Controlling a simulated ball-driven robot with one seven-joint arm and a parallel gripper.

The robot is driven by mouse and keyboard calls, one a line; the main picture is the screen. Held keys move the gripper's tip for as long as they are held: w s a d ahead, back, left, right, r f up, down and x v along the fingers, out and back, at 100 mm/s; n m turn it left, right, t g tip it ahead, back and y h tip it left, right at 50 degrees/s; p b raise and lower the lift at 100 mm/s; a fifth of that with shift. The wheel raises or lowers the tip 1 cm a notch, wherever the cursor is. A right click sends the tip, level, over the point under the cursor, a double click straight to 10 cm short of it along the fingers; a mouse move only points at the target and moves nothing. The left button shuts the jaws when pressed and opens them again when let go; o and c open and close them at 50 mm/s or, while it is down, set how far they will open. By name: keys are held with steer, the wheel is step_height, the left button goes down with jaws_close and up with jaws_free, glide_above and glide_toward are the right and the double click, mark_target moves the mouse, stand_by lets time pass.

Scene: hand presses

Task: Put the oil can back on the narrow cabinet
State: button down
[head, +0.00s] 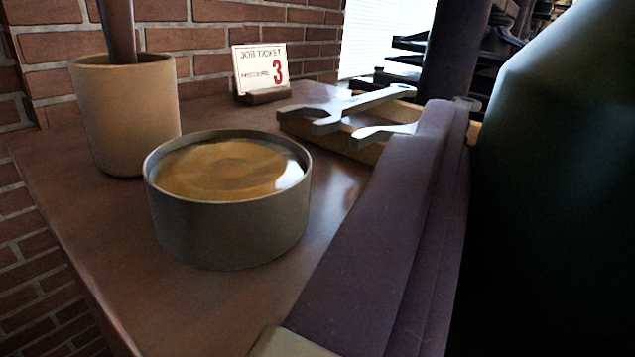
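A large dark green rounded body, which looks like the oil can (550,200), fills the right side of the view, very close to the camera. My gripper (520,130) shows one long purple finger along the can's left side. The other finger is hidden behind the can, and the gripper appears shut on it. The can's base and spout are out of view. A brown top, likely the narrow cabinet (110,235), lies below and to the left. I cannot tell how high the can is above it.
A round grey tin (230,228) of amber liquid stands near the front. A tan cup (125,115) stands back left. A job ticket marked 3 (262,70) and a wooden tray (300,128) with wrenches (365,108) are farther back. A brick wall (215,35) backs the top.

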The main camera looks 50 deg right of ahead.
steer(key=shift+w+d+f, duration=0.1)
steer(key=shift+w+d, duration=0.1)
steer(key=shift+w, duration=0.55)
steer(key=shift+w+d+f, duration=0.1)
steer(key=shift+w+d, duration=0.1)
steer(key=shift+w, duration=0.55)
step_height(320, 180, down, 4)
steer(key=shift+r+b, duration=0.2)
steer(key=shift+b, duration=0.95)
steer(key=shift+r, duration=0.15)
steer(key=shift+c, duration=0.5)
jaws_free()
steer(key=p+v, duration=0.2)
steer(key=v, duration=1)
steer(key=shift+p, duration=0.3)
